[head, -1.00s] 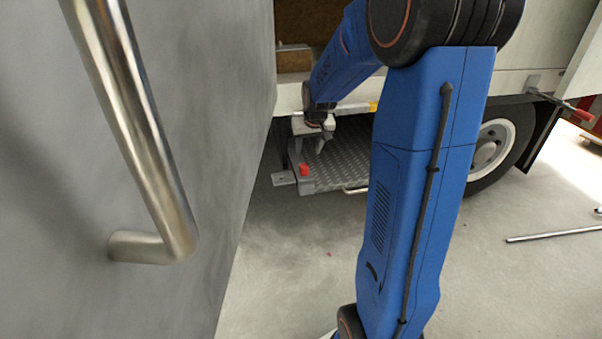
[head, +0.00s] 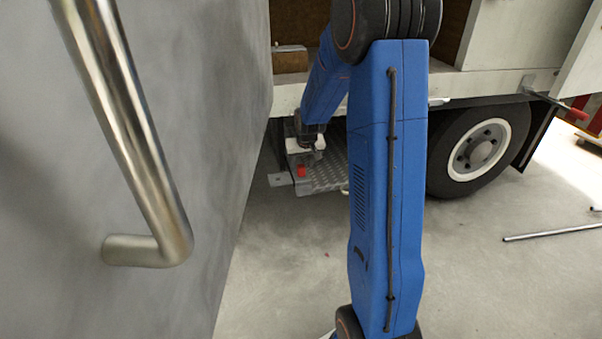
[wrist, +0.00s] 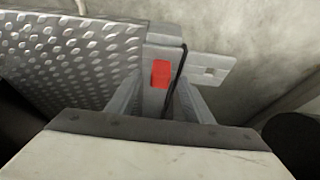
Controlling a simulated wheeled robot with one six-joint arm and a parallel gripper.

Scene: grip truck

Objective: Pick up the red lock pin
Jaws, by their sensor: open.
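The red lock pin (head: 301,171) is a small red block at the near left corner of the grey checker-plate step (head: 325,180) under the truck. In the wrist view the red lock pin (wrist: 161,74) sits on a grey bar at the plate's edge, with a dark cord beside it. My gripper (wrist: 158,100) is open, its two fingers on either side of the bar below the pin in the picture. I cannot tell whether they touch it. In the head view my gripper (head: 305,150) is just above and behind the pin, its fingers mostly hidden.
A grey panel with a metal handle (head: 150,150) fills the left side, close to the arm. The truck wheel (head: 475,150) stands at right. A metal rod (head: 550,233) lies on the floor. A flat bracket (wrist: 208,70) juts out beside the pin.

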